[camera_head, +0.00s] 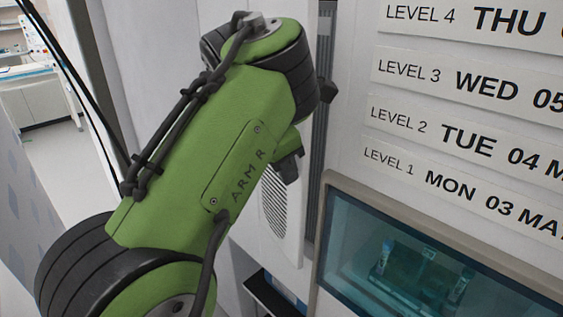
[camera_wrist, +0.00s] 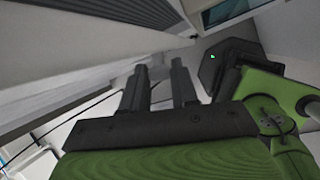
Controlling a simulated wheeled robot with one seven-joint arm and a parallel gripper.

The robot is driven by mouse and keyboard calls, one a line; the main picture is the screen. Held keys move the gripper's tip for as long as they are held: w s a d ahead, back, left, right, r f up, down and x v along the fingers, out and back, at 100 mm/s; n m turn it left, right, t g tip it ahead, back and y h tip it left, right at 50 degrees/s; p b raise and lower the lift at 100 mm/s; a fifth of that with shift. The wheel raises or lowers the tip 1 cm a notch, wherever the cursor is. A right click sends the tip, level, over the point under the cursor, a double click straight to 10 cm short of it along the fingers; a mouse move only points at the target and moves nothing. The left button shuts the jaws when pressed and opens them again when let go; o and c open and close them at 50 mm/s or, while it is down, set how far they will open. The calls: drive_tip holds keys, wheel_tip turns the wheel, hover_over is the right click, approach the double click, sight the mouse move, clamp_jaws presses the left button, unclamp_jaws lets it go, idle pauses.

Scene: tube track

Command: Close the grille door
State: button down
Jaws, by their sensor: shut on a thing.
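The grille door (camera_head: 283,215) is a white panel with slanted slots, in the head view below and right of my green arm. The arm covers its upper and left parts. I cannot tell its exact angle. In the wrist view, my gripper (camera_wrist: 158,80) shows two dark fingers with a gap between them. A pale edge, which looks like part of the grille door, lies between the fingers. The contact itself is not clear. In the head view my gripper is mostly hidden behind the arm.
A glass-fronted compartment (camera_head: 345,230) with small tubes inside is at lower right. Level labels (camera_head: 440,80) are on the white wall above it. A dark ribbed strip (camera_head: 322,120) runs vertically beside the door. A dark shelf (camera_head: 270,296) is below. Open floor (camera_head: 60,160) is at far left.

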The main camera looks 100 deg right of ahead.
drive_tip(key=c, duration=0.9)
unclamp_jaws()
drive_tip(key=shift+o, duration=0.2)
drive_tip(key=p+v, duration=0.8)
drive_tip(key=v, duration=0.7)
drive_tip(key=shift+a+r, duration=0.15)
drive_tip(key=shift+r, duration=0.15)
